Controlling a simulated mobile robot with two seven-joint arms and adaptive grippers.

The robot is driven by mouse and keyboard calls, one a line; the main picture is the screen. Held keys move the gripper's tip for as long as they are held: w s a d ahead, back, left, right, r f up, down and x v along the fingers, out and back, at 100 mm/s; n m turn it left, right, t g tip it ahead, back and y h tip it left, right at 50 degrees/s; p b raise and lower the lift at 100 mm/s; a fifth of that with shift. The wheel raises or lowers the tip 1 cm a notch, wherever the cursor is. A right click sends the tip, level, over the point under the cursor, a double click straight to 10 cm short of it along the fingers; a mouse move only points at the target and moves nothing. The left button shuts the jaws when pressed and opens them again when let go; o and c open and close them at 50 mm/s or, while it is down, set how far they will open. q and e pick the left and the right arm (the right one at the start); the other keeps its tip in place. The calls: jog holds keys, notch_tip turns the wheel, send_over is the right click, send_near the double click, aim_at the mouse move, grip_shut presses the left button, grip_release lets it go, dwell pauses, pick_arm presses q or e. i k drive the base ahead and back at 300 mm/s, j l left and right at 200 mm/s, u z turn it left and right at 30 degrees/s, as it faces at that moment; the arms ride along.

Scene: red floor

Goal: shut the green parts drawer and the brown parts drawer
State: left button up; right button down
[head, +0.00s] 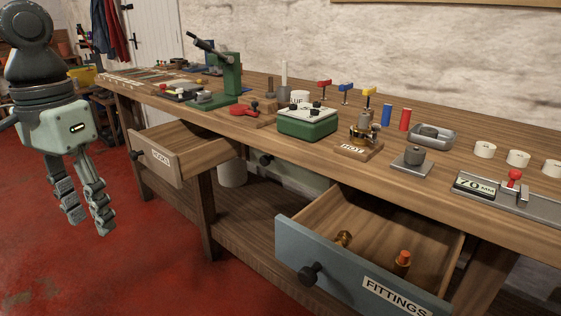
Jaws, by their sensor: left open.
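The brown parts drawer (160,158) is pulled out at the left of the workbench, with a dark knob and a small white label on its front. My left gripper (88,222) hangs at the left, fingers down, open and empty. It is to the left of the brown drawer, apart from it. My right gripper is not in view.
A blue-grey drawer (345,272) labelled FITTINGS stands open at the front right, with brass and orange-topped parts inside. The workbench (455,150) carries several tools and fixtures. A white bucket (232,174) stands beneath. The red floor (130,275) at the left front is clear.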

aim_at(178, 151)
jog(key=i+j, duration=0.15)
jog(key=j, duration=0.15)
jog(key=i+j, duration=0.1)
jog(key=j, duration=0.25)
jog(key=i+j, duration=0.15)
jog(key=j, duration=0.15)
jog(key=i+j+z, duration=0.1)
jog(key=j, duration=0.2)
